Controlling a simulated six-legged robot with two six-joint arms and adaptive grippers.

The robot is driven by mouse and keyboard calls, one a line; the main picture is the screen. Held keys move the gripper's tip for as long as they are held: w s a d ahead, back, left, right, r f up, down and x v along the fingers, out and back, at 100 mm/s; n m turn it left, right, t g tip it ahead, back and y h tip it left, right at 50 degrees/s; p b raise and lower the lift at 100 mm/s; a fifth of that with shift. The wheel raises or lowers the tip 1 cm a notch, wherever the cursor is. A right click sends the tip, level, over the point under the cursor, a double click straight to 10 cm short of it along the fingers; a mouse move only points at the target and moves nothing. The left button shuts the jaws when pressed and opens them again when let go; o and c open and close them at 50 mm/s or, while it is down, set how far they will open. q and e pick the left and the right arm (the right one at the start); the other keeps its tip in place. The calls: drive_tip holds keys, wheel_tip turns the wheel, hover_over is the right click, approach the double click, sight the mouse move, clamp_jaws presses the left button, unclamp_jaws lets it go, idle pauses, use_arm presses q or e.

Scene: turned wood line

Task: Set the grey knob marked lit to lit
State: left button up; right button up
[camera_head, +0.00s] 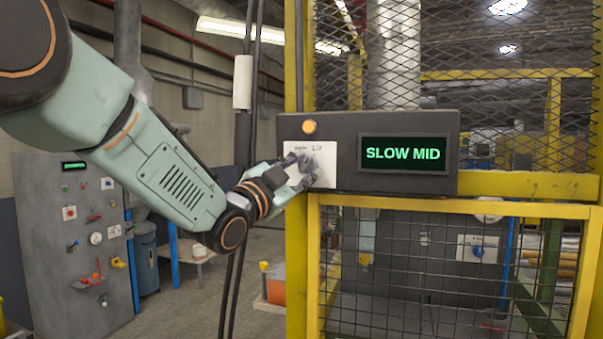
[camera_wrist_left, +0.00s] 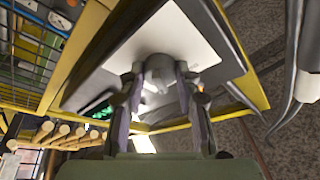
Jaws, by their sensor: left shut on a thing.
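The grey knob (camera_wrist_left: 158,66) sits on a white plate (camera_head: 325,157) at the left of a dark control box (camera_head: 352,126). The plate has small lettering along its top; the right word reads "LIT", the left word is too small to read surely. My left gripper (camera_head: 304,168) reaches the plate from the left and is shut on the knob, its fingers on either side of it in the left wrist view (camera_wrist_left: 157,88). The fingers mostly hide the knob in the head view, so I cannot tell where it points. My right gripper is not in view.
A green display (camera_head: 403,154) on the box reads "SLOW MID". An amber round button or lamp (camera_head: 309,126) is above the plate. Yellow posts and a mesh guard (camera_head: 450,210) surround the box. A grey cabinet (camera_head: 70,240) with several controls stands at the left.

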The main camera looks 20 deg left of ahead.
use_arm(q)
drive_tip(key=shift+r, duration=0.15)
drive_tip(key=o, duration=1.2)
drive_tip(key=shift+s+d, duration=0.15)
drive_tip(key=shift+s, duration=0.15)
drive_tip(key=shift+c, duration=0.2)
drive_tip(key=shift+w, duration=0.2)
drive_tip(key=shift+s+a+f, duration=0.15)
drive_tip(key=shift+a+f, duration=0.05)
drive_tip(key=v, duration=1.1)
drive_tip(key=shift+s, duration=0.5)
